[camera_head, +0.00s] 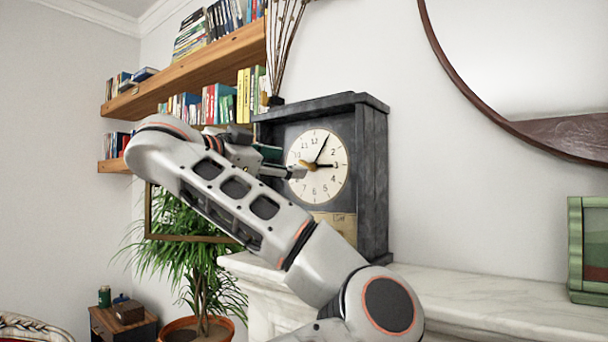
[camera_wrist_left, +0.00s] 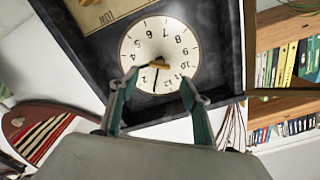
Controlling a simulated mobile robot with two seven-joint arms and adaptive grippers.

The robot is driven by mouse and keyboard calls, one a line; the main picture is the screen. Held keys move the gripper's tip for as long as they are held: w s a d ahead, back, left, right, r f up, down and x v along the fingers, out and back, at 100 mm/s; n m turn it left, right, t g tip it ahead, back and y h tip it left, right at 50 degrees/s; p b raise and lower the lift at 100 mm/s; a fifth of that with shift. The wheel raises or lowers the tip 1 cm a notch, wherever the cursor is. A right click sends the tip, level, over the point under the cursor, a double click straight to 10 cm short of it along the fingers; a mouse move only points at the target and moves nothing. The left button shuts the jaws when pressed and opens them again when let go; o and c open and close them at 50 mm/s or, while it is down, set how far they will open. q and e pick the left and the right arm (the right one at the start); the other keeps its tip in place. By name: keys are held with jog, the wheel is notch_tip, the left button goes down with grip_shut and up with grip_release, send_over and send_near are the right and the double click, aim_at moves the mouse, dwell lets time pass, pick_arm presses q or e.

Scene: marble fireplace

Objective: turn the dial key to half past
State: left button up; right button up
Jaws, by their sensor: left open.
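The black clock (camera_head: 372,180) stands on the mantel, its round cream dial (camera_head: 330,185) facing the room. The dial key (camera_head: 308,164) is a small gold-brown piece at the dial's centre. One dark hand points up near 1 and another toward 3. My left gripper (camera_head: 296,173) reaches the dial from the left, partly hidden by my own arm. In the left wrist view the dial appears upside down and the key (camera_wrist_left: 159,62) lies between and just beyond the two spread green-grey fingers. The fingers are open with nothing between their tips. My right gripper is out of view.
The marble mantel (camera_head: 475,300) has free room right of the clock, up to a green framed object (camera_head: 588,250). A round mirror (camera_head: 530,60) hangs above. Wooden bookshelves (camera_head: 190,75) and a potted plant (camera_head: 195,265) stand left. Tall dry stems (camera_head: 284,45) rise beside the clock.

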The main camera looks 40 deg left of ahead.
aim_at(305, 165)
pick_arm(q)
jog(key=w+b, duration=0.1)
jog(key=w, duration=0.1)
jog(key=w+b, duration=0.1)
jog(key=w, duration=0.1)
jog(key=w+b, duration=0.1)
jog(key=w, duration=0.1)
jog(key=shift+a+f, duration=0.1)
jog(key=shift+a, duration=0.2)
jog(key=shift+s, duration=0.15)
jog(key=c, duration=1.1)
